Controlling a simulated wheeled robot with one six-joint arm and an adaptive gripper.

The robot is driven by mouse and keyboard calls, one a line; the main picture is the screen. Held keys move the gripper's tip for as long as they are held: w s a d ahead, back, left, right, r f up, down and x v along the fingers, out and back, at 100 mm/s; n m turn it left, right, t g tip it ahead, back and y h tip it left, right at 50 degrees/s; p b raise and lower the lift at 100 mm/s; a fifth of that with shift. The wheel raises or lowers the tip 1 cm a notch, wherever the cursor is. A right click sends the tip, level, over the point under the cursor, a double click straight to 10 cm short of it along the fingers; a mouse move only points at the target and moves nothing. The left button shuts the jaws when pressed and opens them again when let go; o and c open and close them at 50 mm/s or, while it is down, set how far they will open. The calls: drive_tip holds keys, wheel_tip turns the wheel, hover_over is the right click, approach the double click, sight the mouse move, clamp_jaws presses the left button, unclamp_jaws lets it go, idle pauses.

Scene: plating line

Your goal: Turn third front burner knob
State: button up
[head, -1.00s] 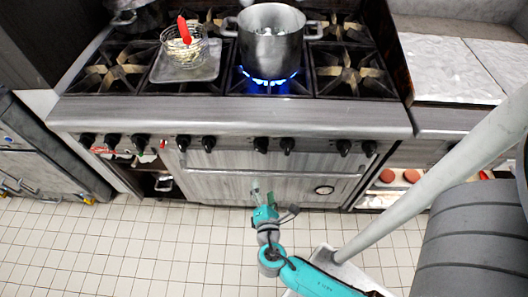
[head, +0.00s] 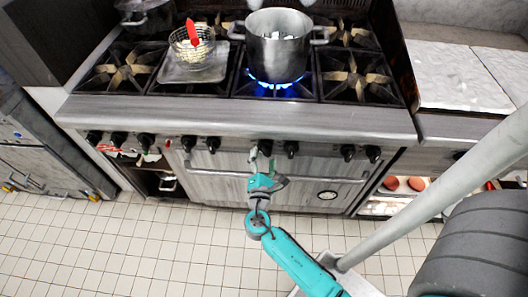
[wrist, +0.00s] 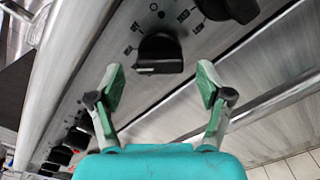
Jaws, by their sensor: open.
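The stove's front panel carries a row of black knobs. One black knob (wrist: 160,52) is centred ahead of my gripper (wrist: 160,82) in the wrist view, with printed marks around it. My gripper is open, its two green-padded fingers apart to either side below the knob, and I see no contact. In the head view my gripper (head: 259,165) is just below a middle knob (head: 265,147), which it partly covers. The third front burner from the left (head: 272,84) has a blue flame under a steel pot (head: 277,46).
A neighbouring knob (wrist: 228,8) is close at upper right in the wrist view, and another (head: 291,148) shows right of my gripper in the head view. The oven door handle (head: 325,180) runs below.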

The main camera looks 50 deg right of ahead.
sight(265, 148)
drive_tip(key=shift+x, duration=1.45)
drive_tip(key=c, duration=1.2)
drive_tip(key=shift+o, duration=0.2)
drive_tip(key=m, duration=0.4)
drive_tip(key=shift+m, duration=2.5)
